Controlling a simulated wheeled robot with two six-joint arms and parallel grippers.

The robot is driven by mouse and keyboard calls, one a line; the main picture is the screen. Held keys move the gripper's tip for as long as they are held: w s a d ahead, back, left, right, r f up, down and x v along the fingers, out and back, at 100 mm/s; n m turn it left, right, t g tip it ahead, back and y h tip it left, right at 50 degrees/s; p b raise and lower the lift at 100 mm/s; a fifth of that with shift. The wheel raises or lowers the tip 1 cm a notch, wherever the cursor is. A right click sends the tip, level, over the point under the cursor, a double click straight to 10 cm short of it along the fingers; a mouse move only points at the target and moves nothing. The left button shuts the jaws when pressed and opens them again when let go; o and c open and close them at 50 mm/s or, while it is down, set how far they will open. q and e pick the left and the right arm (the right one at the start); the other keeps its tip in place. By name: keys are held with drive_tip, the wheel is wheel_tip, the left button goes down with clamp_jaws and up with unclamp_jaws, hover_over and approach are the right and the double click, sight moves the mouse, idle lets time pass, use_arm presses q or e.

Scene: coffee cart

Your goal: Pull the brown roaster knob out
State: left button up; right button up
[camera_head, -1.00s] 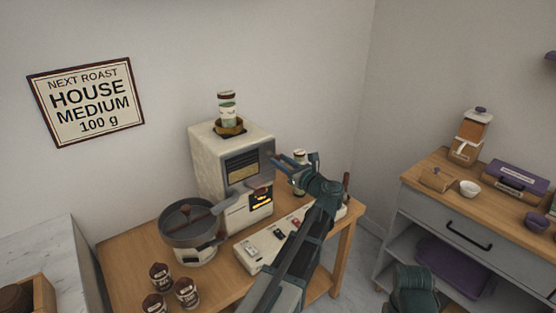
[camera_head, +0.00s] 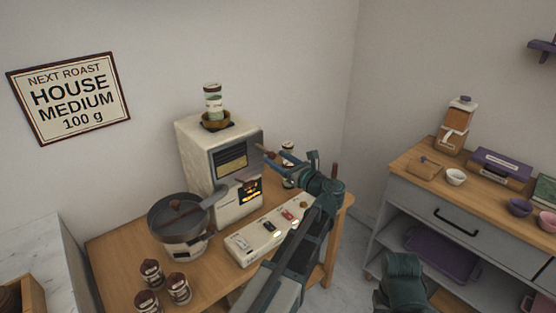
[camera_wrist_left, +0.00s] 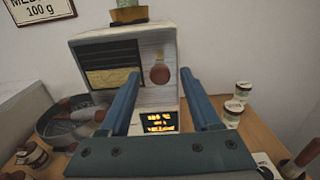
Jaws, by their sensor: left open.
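The roaster (camera_head: 195,155) is a pale box on the wooden table, with a dark window and a lit display on its front. In the left wrist view, the round brown knob (camera_wrist_left: 160,74) sits on the roaster's front (camera_wrist_left: 155,95), right of the window. My left gripper (camera_head: 283,160) is open in front of the roaster. In the left wrist view, its two blue fingers (camera_wrist_left: 160,78) stand apart on either side of the knob in the picture, with nothing held; I cannot tell how far off the knob is. My right gripper is not seen.
A round pan (camera_head: 180,222) stands left of the roaster. A control panel (camera_head: 265,235) lies in front. Several jars (camera_head: 178,288) stand at the table's front left. A jar stands on the roaster's top (camera_head: 213,105). A grey cabinet (camera_head: 440,205) is at the right.

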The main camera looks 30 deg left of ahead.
use_arm(q)
drive_tip(key=v, duration=1.3)
drive_tip(key=shift+s+d, duration=0.2)
drive_tip(key=shift+d, duration=0.1)
drive_tip(key=s+f+n+g+h, duration=0.3)
drive_tip(key=s+f+n+h, duration=0.25)
drive_tip(key=f+n, duration=0.35)
drive_tip(key=s+f+n+g+h, duration=0.2)
drive_tip(key=s+f+n+h, duration=0.2)
drive_tip(key=f+n+h, duration=0.45)
drive_tip(key=s+d+g+p, duration=0.1)
drive_tip(key=s+d, duration=0.3)
drive_tip(key=d, duration=0.4)
drive_tip(key=s+d+n+g+h+p, duration=0.1)
drive_tip(key=s+d+p, duration=0.2)
drive_tip(key=d, duration=0.6)
drive_tip(key=s, duration=0.2)
drive_tip(key=shift+s+d+r+p, duration=0.15)
drive_tip(key=shift+s+d+p, duration=0.15)
drive_tip(key=shift+s+p, duration=0.05)
drive_tip(key=shift+a, duration=0.1)
